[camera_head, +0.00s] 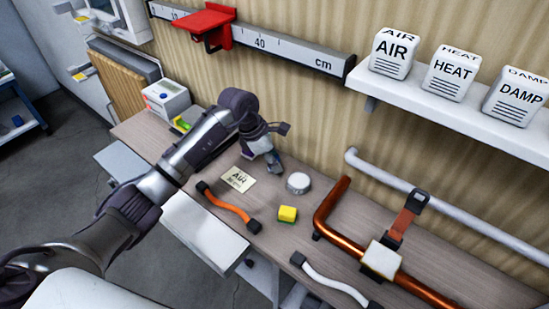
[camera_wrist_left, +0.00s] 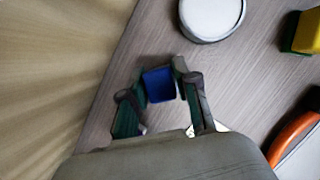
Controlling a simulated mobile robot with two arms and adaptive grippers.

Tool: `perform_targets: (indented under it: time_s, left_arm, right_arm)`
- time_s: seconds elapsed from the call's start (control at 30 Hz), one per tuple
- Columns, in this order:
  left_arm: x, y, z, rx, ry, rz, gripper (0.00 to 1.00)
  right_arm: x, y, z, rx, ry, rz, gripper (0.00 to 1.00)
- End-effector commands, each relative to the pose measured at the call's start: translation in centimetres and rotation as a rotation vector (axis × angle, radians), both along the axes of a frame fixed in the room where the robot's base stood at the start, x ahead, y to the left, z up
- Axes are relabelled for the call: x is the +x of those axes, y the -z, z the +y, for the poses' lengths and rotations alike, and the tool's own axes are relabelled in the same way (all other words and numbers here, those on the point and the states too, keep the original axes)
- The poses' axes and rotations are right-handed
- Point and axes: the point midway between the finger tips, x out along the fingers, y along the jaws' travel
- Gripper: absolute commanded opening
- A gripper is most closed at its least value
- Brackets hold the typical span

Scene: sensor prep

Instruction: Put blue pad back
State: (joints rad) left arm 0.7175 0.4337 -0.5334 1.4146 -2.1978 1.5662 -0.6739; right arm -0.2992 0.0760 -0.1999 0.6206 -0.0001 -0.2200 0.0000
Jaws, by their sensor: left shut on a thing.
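The blue pad (camera_wrist_left: 160,86) shows in the left wrist view as a small dark blue block between my left fingertips. My left gripper (camera_wrist_left: 158,90) is shut on it, with one finger on each side. In the head view my left gripper (camera_head: 270,160) points down over the back of the table, near the wall and just left of the round white disc. The pad is mostly hidden by the fingers there. I cannot tell whether the pad touches the table. My right gripper is not in view.
The white disc (camera_head: 298,183), a yellow block (camera_head: 287,214), an AIR card (camera_head: 238,179) and an orange strap (camera_head: 229,205) lie close by on the table (camera_head: 330,240). A copper pipe (camera_head: 328,212) runs at right. A wall ruler (camera_head: 290,48) and a shelf (camera_head: 450,113) are above.

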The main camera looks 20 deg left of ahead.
Motion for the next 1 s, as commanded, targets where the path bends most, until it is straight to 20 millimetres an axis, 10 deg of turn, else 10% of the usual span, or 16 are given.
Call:
perform_targets:
  time_s: [0.37, 0.4, 0.53, 1.0]
  left_arm:
    - [0.0, 0.7, 0.0, 0.001, 0.001, -0.001, 0.0]
    - [0.0, 0.5, 0.0, 0.001, 0.001, -0.001, 0.37]
    - [0.0, 0.5, 0.0, 0.0, 0.001, -0.002, 0.55]
    - [-0.1, -1.3, 0.6, 0.001, 0.001, -0.006, 0.55]
  right_arm:
    - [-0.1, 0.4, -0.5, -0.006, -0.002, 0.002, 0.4]
    - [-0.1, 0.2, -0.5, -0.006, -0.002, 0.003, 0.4]
    - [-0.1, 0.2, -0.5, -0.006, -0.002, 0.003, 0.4]
    - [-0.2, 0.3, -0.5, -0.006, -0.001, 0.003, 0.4]
